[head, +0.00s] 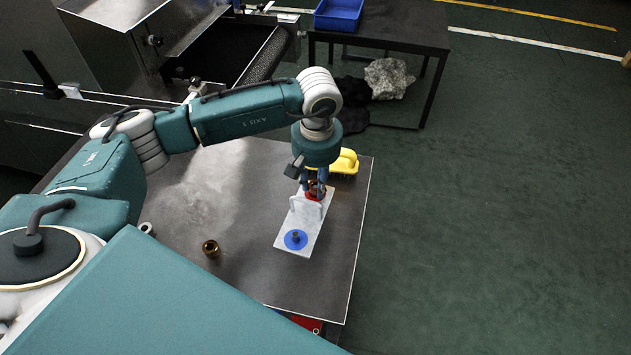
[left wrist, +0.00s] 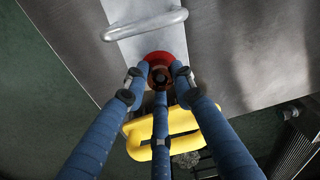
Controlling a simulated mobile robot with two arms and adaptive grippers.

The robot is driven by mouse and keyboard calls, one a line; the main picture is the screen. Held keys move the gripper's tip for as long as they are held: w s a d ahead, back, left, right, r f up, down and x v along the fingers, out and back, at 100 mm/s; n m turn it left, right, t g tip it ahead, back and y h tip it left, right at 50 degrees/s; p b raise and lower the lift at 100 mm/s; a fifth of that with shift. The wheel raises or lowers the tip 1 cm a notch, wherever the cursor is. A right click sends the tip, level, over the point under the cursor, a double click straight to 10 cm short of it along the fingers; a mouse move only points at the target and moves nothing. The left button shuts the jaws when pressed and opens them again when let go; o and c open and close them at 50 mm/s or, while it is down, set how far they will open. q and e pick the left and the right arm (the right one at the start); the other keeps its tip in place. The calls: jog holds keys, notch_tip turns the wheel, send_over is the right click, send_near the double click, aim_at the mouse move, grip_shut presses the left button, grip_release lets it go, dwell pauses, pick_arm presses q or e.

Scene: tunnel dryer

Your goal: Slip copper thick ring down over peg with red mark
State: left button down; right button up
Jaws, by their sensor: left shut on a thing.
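The white board (head: 291,224) lies on the grey table and has a handle in its middle. Its far end carries a red mark (head: 314,195), also seen in the left wrist view (left wrist: 151,58). Its near end has a blue mark (head: 296,240) with a short dark peg. My left gripper (head: 316,186) points down over the red mark, its three blue fingers shut on the copper thick ring (left wrist: 160,76). The ring appears at or just above the red mark. The peg there is hidden, so I cannot tell whether the ring is around it. My right gripper is not in view.
A yellow handled thing (head: 345,162) lies just behind the board, close to my fingers. A brass-coloured ring (head: 211,249) and a grey ring (head: 147,228) are on the table to the left. A dark table with a blue bin (head: 338,15) stands behind.

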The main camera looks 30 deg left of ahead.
aim_at(316, 189)
pick_arm(q)
jog(key=c, duration=1.4)
grip_release()
jog(key=shift+o, duration=0.2)
jog(key=shift+r, duration=0.1)
notch_tip(316, 189, up, 12)
jog(key=shift+s+d, duration=0.3)
jog(key=shift+s, duration=0.05)
